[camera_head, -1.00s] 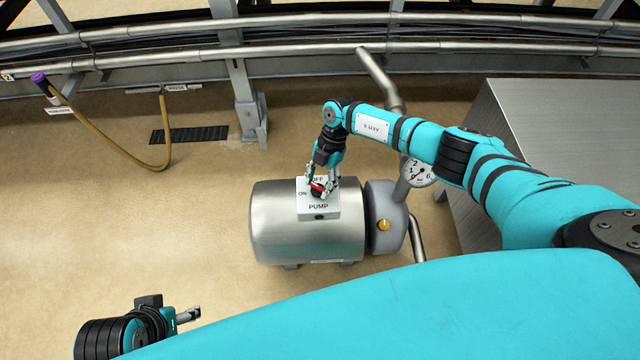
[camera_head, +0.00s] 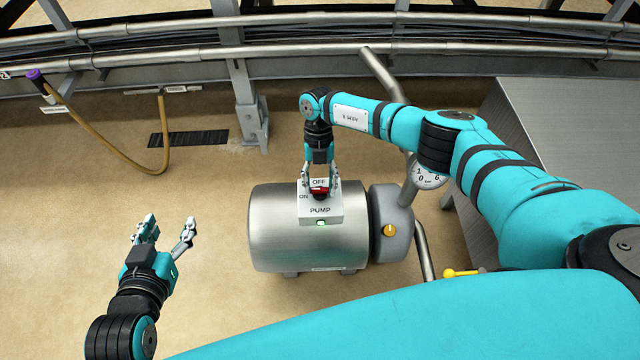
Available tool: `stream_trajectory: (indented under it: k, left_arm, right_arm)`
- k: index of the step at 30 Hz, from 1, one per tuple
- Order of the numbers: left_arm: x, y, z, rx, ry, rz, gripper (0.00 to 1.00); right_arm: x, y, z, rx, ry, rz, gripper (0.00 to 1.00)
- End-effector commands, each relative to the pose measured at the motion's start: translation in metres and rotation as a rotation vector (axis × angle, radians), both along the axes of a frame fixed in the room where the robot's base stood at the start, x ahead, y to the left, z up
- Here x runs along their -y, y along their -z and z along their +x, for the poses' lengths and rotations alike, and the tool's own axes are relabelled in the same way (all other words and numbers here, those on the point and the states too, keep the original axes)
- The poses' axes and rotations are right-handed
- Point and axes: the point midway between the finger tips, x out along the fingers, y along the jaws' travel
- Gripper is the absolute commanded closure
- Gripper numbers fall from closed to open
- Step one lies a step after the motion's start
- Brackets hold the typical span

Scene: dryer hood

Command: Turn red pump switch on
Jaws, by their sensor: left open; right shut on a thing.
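The red pump switch (camera_head: 319,194) sits on top of a white box (camera_head: 320,215) marked OFF, ON and PUMP, on a steel pump tank (camera_head: 280,235). My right gripper (camera_head: 320,186) comes down from above, with its fingers on either side of the switch, shut on it. The switch handle lies roughly sideways in the picture, its ends partly hidden by the fingers. My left gripper (camera_head: 170,225) is open and empty, over the floor to the left of the tank.
A yellow knob (camera_head: 389,230) and a dial gauge (camera_head: 428,178) are right of the tank. A grey metal cabinet (camera_head: 520,120) stands at the right. A brown hose (camera_head: 105,145) hangs at the left. The floor left of the tank is clear.

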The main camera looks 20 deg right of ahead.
Motion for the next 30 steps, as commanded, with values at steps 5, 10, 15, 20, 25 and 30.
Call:
stream_trajectory:
  k: [5, 10, 15, 20, 25, 30]
  left_arm:
    - [0.0017, -0.0048, 0.0034, 0.031, 0.002, -0.007, 0.45]
    - [0.0019, -0.0057, 0.0038, 0.035, 0.002, -0.008, 0.45]
    - [0.0019, -0.0054, 0.0037, 0.034, 0.002, -0.008, 0.45]
    - [0.0019, -0.0051, 0.0035, 0.033, 0.002, -0.008, 0.45]
    - [0.0019, -0.0050, 0.0035, 0.032, 0.002, -0.008, 0.45]
    - [0.0014, -0.0058, 0.0038, 0.035, 0.001, -0.008, 0.45]
  right_arm:
    - [0.0009, 0.0001, 0.0012, 0.005, -0.019, -0.002, 0.87]
    - [0.0009, -0.0001, 0.0011, 0.005, -0.022, -0.002, 0.87]
    - [0.0007, 0.0000, 0.0010, 0.004, -0.021, -0.002, 0.87]
    - [0.0006, 0.0000, 0.0009, 0.003, -0.021, -0.001, 0.36]
    - [0.0002, 0.0000, 0.0005, 0.002, -0.020, -0.001, 0.31]
    - [0.0001, -0.0014, 0.0010, 0.002, -0.019, 0.000, 0.31]
